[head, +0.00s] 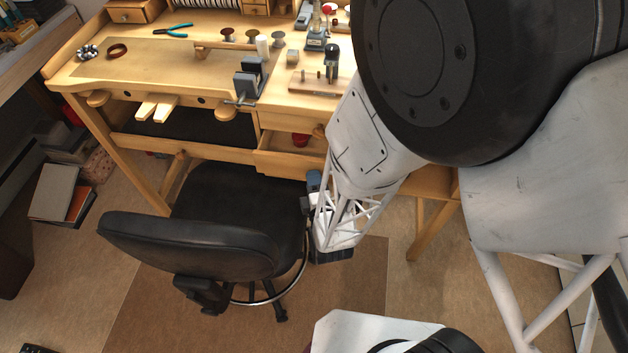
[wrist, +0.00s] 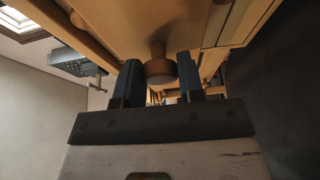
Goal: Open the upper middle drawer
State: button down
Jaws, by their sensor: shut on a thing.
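The wooden workbench (head: 150,75) has a drawer (head: 280,163) under its top that stands partly out, with its inside showing. Above it is another wooden drawer front (head: 283,122), partly covered by my arm. My gripper (head: 312,184) is low in front of the open drawer, beside the chair. In the wrist view, my gripper (wrist: 160,85) has its two dark blue fingers on either side of a round wooden knob (wrist: 160,70) and is shut on it. The knob joins a pale wooden face above. My arm and gripper hide the knob in the head view.
A black chair (head: 190,240) stands close to the left of my gripper. A red object (head: 301,139) lies in the open drawer. The bench top holds a small vise (head: 248,78), pliers (head: 172,31) and other tools. Books (head: 62,192) lie on the floor at left.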

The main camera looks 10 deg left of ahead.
jog(key=s, duration=1.6)
jog(key=shift+s, duration=0.15)
dwell(0.3)
jog(key=c, duration=0.8)
grip_release()
jog(key=shift+o, duration=0.2)
jog(key=shift+s, duration=0.25)
jog(key=v, duration=0.7)
jog(key=shift+s+d, duration=0.15)
